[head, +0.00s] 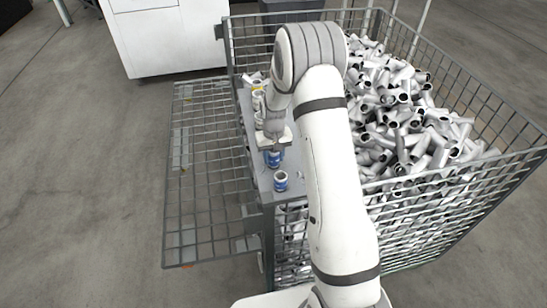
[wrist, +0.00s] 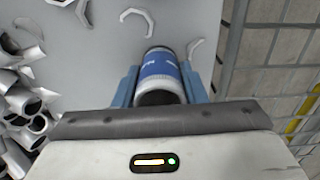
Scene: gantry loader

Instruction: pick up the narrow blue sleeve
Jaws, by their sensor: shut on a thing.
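The narrow blue sleeve (wrist: 160,68) is a short upright cylinder, white with a blue band and a dark end. It stands between the two blue fingers of my gripper (wrist: 163,86) in the wrist view, and the gripper is shut on it. In the head view my gripper (head: 274,149) is over the grey shelf (head: 262,182), with the blue sleeve (head: 273,159) just below it. I cannot tell whether the sleeve touches the shelf. A second blue-banded sleeve (head: 281,181) stands on the shelf, nearer to the head camera.
Several pale cylinders (head: 258,100) stand farther along the shelf. A wire basket (head: 450,215) heaped with grey pipe fittings (head: 400,115) is to the right. A mesh panel (head: 205,170) is to the left. Curved clips (wrist: 137,17) lie on the shelf.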

